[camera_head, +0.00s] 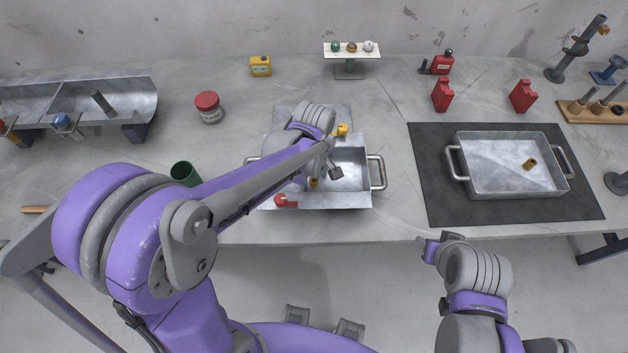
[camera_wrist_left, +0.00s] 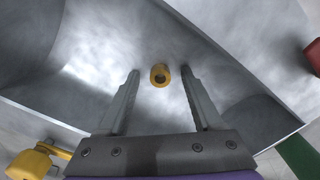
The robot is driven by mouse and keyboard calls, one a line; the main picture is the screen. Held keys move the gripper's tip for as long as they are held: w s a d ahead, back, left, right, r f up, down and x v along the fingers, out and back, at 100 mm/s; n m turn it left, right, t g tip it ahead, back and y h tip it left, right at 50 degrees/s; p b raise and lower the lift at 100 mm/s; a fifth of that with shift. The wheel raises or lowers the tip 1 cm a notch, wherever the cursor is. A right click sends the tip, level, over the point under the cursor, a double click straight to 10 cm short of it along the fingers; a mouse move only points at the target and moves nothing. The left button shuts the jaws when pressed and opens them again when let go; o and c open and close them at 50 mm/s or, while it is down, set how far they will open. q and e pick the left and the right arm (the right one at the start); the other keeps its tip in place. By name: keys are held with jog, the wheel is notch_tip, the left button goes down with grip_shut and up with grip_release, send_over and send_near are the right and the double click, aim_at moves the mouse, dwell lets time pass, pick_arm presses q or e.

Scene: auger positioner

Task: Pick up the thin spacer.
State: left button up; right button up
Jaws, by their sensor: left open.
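A small yellow ring-like part with a dark hole, which looks like the thin spacer (camera_wrist_left: 160,75), lies on the metal floor of a sink-like tray. It also shows as a small yellow spot (camera_head: 314,182) beside my left arm in the head view. My left gripper (camera_wrist_left: 161,88) is open and empty above the tray, its two fingers on either side of the ring in the wrist view, apart from it. In the head view, my left arm hides part of the tray (camera_head: 350,203). My right gripper (camera_head: 435,248) is at the table's front edge, its jaws unclear.
The tray has side handles, a red fitting (camera_head: 284,201) at its front left and a yellow fitting (camera_head: 342,130) at its back. A green cup (camera_head: 185,172) stands left. A second pan (camera_head: 490,187), holding a brass-coloured ring (camera_head: 529,163), sits on a dark mat (camera_head: 440,205) at right.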

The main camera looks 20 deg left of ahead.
pick_arm(q)
grip_shut()
dwell(0.3)
